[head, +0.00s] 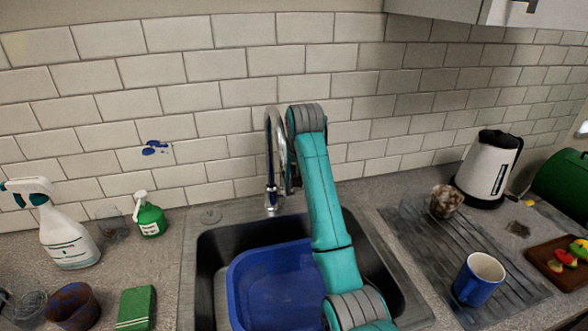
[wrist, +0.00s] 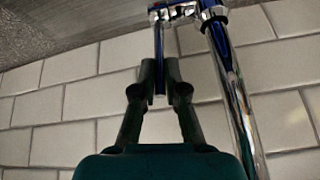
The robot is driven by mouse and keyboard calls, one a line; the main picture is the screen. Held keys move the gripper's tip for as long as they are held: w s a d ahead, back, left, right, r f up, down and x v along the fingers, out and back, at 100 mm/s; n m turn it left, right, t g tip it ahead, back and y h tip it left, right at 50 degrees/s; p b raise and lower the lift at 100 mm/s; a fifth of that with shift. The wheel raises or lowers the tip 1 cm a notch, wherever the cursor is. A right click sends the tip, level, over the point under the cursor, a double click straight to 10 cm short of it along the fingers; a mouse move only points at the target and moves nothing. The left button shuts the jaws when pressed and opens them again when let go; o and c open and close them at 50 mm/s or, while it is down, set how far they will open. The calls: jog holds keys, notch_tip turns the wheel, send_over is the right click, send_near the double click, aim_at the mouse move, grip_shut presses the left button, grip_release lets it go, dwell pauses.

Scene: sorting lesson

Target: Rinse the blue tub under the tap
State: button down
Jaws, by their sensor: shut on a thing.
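The blue tub (head: 272,288) sits in the sink basin, partly hidden by my arm on its right side. The chrome tap (head: 278,150) rises behind the basin, and its spout end points down above the tub's back edge. No water stream shows. In the wrist view, the tap (wrist: 235,95) is close on the right. My gripper (wrist: 159,82) is shut on the thin tap lever (wrist: 158,40), which runs from the tap body down between the fingertips. In the head view, my arm hides most of the gripper beside the tap.
The sink (head: 205,280) has dark walls around the tub. On the right are a blue mug (head: 478,279), a glass (head: 446,202), a kettle (head: 487,168) and a board (head: 548,262).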

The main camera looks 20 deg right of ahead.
jog(key=c, duration=1.2)
grip_release()
jog(key=v, duration=0.7)
jog(key=shift+s+r, duration=0.15)
jog(key=shift+r, duration=0.05)
